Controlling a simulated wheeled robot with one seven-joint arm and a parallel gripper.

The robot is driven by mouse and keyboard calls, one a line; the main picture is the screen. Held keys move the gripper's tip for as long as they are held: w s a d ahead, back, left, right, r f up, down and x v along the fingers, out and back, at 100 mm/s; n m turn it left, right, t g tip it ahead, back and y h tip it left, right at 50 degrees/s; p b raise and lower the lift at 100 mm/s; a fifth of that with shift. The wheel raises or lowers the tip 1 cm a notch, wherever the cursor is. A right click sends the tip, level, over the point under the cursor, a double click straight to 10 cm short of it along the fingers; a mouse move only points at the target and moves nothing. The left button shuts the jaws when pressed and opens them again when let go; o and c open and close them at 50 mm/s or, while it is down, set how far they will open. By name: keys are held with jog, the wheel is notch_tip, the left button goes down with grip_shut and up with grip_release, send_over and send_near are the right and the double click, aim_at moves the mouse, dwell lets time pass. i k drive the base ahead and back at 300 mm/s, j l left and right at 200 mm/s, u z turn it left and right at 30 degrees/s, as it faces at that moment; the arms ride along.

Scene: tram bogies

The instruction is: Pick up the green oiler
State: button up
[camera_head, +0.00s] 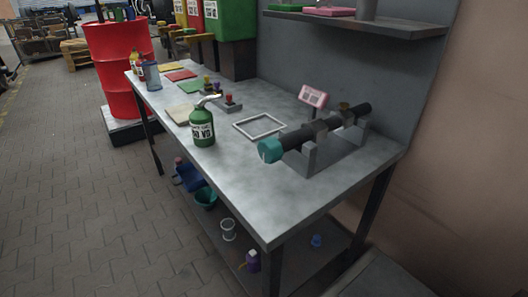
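The green oiler (202,127) stands upright on the grey metal workbench (290,190), near its front edge, left of the middle. It has a white label with dark print and a pale curved spout at the top. Nothing covers it from this view. My gripper is not in view.
A dark cylinder with a teal end (270,150) lies in a grey cradle to the right. An empty square frame (259,125) lies between. Several coloured mats and bottles are at the far left end. A red drum (120,70) stands beyond. A shelf (370,23) overhangs the back.

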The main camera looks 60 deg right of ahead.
aim_at(200, 119)
jog(key=z, duration=0.9)
jog(key=i+j+z, duration=0.1)
jog(key=z, duration=0.3)
jog(key=i+j+z, duration=0.2)
jog(key=z, duration=0.2)
jog(key=i+j+z, duration=0.2)
jog(key=z, duration=0.2)
jog(key=i+j+z, duration=0.1)
jog(key=j+z, duration=0.45)
jog(key=z, duration=0.25)
jog(key=j+z, duration=0.45)
jog(key=j, duration=2)
jog(key=i+j, duration=0.25)
jog(key=j, duration=0.3)
jog(key=i+j, duration=0.15)
jog(key=j, duration=0.1)
